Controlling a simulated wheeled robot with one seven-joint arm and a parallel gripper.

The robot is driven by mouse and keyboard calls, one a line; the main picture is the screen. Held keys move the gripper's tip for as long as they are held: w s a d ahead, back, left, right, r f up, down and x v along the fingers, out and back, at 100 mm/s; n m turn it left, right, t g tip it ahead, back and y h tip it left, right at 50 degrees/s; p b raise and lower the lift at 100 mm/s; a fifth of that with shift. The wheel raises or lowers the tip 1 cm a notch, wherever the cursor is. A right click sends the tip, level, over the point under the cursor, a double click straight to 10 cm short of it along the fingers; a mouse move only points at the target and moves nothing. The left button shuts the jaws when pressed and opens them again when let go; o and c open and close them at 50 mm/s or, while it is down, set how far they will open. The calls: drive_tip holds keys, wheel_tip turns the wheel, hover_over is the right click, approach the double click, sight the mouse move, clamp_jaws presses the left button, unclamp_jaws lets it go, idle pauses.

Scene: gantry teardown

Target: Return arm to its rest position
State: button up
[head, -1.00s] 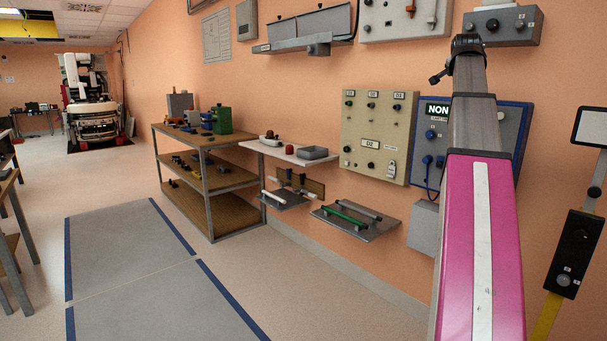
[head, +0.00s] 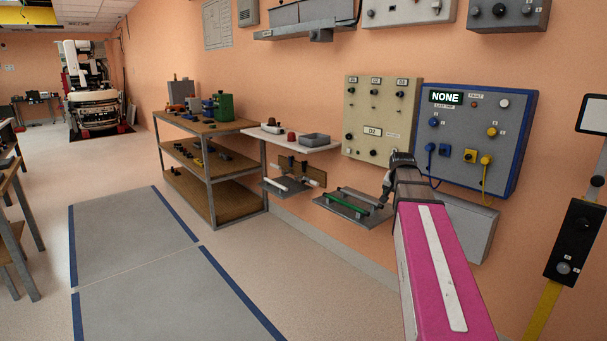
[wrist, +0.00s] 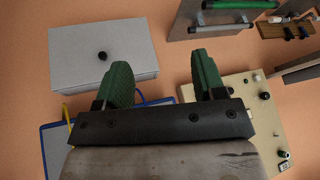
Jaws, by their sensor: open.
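My arm, with a pink and white link, reaches from the lower right of the head view toward the wall. Its far end is in front of the wall, below the beige panel. My gripper (wrist: 163,85) shows in the wrist view with two green fingers spread apart and nothing between them. Beyond the fingers is the orange wall, with a grey box (wrist: 103,55) to the left. In the head view the fingertips cannot be made out.
The blue panel (head: 468,130) reads NONE and has blue and yellow plugs. The beige panel (head: 380,118) is left of it. A small shelf with green and grey bars (head: 350,205) is near my arm's end. A shelving rack (head: 208,165) stands further left. The floor (head: 130,235) at left is clear.

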drive_tip(key=s+a+f+n+g, duration=0.2)
drive_tip(key=s+a+f, duration=0.3)
drive_tip(key=s+f, duration=0.2)
drive_tip(key=s+a+f+n+g+y, duration=0.1)
drive_tip(key=s+a+f+n+g, duration=0.1)
drive_tip(key=s+a+f, duration=0.3)
drive_tip(key=s+a+f+n+g, duration=0.1)
drive_tip(key=s+a+f, duration=0.4)
drive_tip(key=s+f, duration=0.5)
wheel_tip(320, 180, down, 6)
drive_tip(key=shift+s+a+f+n+g, duration=0.15)
drive_tip(key=shift+s+a+n+g, duration=0.2)
drive_tip(key=shift+n, duration=0.35)
drive_tip(key=shift+w+d, duration=0.1)
drive_tip(key=shift+d, duration=0.05)
drive_tip(key=shift+c, duration=0.3)
